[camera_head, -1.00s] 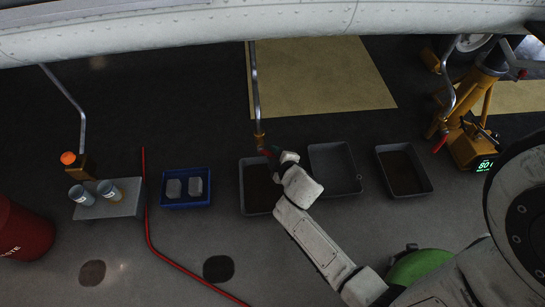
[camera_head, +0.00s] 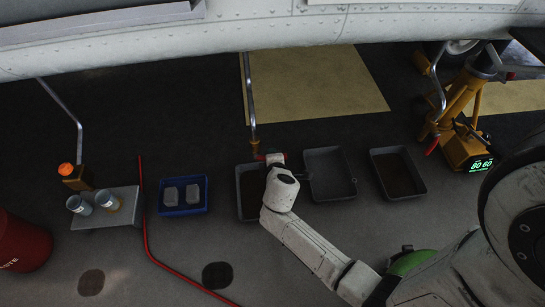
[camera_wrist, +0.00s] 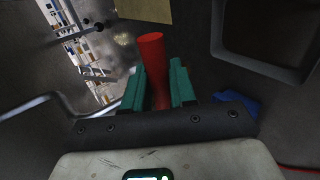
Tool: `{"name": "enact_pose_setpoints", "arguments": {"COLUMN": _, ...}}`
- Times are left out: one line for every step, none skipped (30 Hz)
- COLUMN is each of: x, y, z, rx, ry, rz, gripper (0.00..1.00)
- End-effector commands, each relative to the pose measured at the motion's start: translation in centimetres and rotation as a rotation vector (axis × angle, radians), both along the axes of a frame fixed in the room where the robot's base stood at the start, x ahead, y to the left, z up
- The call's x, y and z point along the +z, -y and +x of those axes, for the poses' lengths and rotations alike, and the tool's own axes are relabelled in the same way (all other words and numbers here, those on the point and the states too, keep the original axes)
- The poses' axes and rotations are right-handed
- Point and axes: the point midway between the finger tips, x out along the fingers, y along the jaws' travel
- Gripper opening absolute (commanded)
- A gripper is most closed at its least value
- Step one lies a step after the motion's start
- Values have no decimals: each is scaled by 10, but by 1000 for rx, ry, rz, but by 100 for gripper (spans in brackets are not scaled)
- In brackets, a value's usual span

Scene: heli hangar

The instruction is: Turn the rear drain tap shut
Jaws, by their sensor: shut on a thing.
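A brass drain tap (camera_head: 254,141) hangs at the lower end of the middle metal pipe (camera_head: 250,90), under the white fuselage. In the wrist view its red handle (camera_wrist: 151,55) stands between the teal fingers of my gripper (camera_wrist: 158,75), which is shut on it. In the head view my gripper (camera_head: 274,160) is beside the tap, mostly hidden by my wrist, with bits of red showing. A second tap with a red handle (camera_head: 432,146) hangs on the right pipe, apart from my gripper. I cannot tell how far the held handle is turned.
Grey trays stand below: one under my gripper (camera_head: 241,206), an empty one (camera_head: 330,191) and one with dark contents (camera_head: 418,170). A blue bin (camera_head: 183,210), grey block with jars (camera_head: 94,219), red hose (camera_head: 150,246), red drum (camera_head: 22,243) and yellow jack (camera_head: 462,145) stand around.

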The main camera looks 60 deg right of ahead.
Motion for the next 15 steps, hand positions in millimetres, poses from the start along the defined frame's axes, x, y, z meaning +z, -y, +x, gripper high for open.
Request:
{"name": "enact_pose_setpoints", "arguments": {"x": 0, "y": -1, "z": 1, "rx": 3, "ry": -2, "rz": -2, "gripper": 0}}
{"name": "enact_pose_setpoints", "arguments": {"x": 0, "y": -1, "z": 1, "rx": 3, "ry": -2, "rz": -2, "gripper": 0}}
{"name": "enact_pose_setpoints", "arguments": {"x": 0, "y": -1, "z": 1, "rx": 4, "ry": -2, "rz": -3, "gripper": 0}}
{"name": "enact_pose_setpoints", "arguments": {"x": 0, "y": -1, "z": 1, "rx": 4, "ry": -2, "rz": -3, "gripper": 0}}
{"name": "enact_pose_setpoints", "arguments": {"x": 0, "y": -1, "z": 1, "rx": 4, "ry": -2, "rz": -3, "gripper": 0}}
{"name": "enact_pose_setpoints", "arguments": {"x": 0, "y": -1, "z": 1, "rx": 4, "ry": -2, "rz": -3, "gripper": 0}}
{"name": "enact_pose_setpoints", "arguments": {"x": 0, "y": -1, "z": 1, "rx": 4, "ry": -2, "rz": -3, "gripper": 0}}
{"name": "enact_pose_setpoints", "arguments": {"x": 0, "y": -1, "z": 1, "rx": 4, "ry": -2, "rz": -3, "gripper": 0}}
{"name": "enact_pose_setpoints", "arguments": {"x": 0, "y": -1, "z": 1, "rx": 4, "ry": -2, "rz": -3, "gripper": 0}}
{"name": "enact_pose_setpoints", "arguments": {"x": 0, "y": -1, "z": 1, "rx": 4, "ry": -1, "rz": -3, "gripper": 29}}
{"name": "enact_pose_setpoints", "arguments": {"x": 0, "y": -1, "z": 1, "rx": 4, "ry": -1, "rz": -3, "gripper": 32}}
{"name": "enact_pose_setpoints", "arguments": {"x": 0, "y": -1, "z": 1, "rx": 4, "ry": -1, "rz": -3, "gripper": 35}}
{"name": "enact_pose_setpoints", "arguments": {"x": 0, "y": -1, "z": 1, "rx": 4, "ry": -1, "rz": -2, "gripper": 38}}
{"name": "enact_pose_setpoints", "arguments": {"x": 0, "y": -1, "z": 1, "rx": 4, "ry": -1, "rz": -2, "gripper": 41}}
{"name": "enact_pose_setpoints", "arguments": {"x": 0, "y": 0, "z": 1, "rx": 3, "ry": -1, "rz": -2, "gripper": 44}}
